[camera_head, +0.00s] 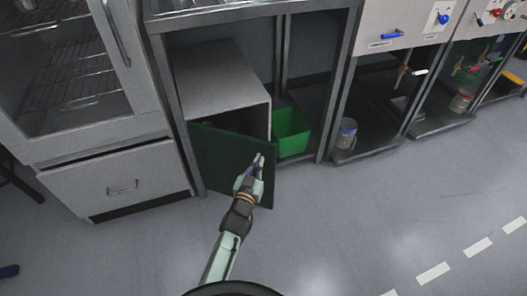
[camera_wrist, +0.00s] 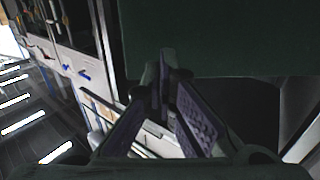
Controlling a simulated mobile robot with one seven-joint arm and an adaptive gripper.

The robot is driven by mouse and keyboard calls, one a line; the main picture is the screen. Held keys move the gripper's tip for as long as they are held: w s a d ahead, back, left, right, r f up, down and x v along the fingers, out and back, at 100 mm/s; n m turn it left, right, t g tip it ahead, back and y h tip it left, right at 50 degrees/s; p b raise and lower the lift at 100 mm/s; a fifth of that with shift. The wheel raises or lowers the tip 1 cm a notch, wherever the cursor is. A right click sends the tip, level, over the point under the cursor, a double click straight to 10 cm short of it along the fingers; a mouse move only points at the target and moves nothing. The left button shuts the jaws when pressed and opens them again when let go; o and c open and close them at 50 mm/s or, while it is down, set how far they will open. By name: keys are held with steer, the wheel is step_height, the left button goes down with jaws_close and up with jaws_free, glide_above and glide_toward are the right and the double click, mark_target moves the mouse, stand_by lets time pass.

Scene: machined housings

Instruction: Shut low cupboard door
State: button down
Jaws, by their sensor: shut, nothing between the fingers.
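The low cupboard (camera_head: 222,85) is a pale grey box under the metal bench. Its dark green door (camera_head: 225,160) stands partly open, swung out toward me, with its free edge at the right. A dark gap shows between the door's top edge and the box. My gripper (camera_head: 259,158) is shut and empty, close to the door near its free edge; I cannot tell whether it touches. In the wrist view the shut fingertips (camera_wrist: 163,55) show in front of the dark green door panel (camera_wrist: 215,38).
A green bin (camera_head: 291,132) stands right of the cupboard under the bench. A glass-fronted cabinet with a drawer (camera_head: 122,187) stands at the left. Cans (camera_head: 346,133) sit under the benches at the right. The grey floor in front is clear.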

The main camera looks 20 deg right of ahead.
mark_target(264, 150)
steer(key=shift+x, duration=2.6)
steer(key=shift+f, duration=0.15)
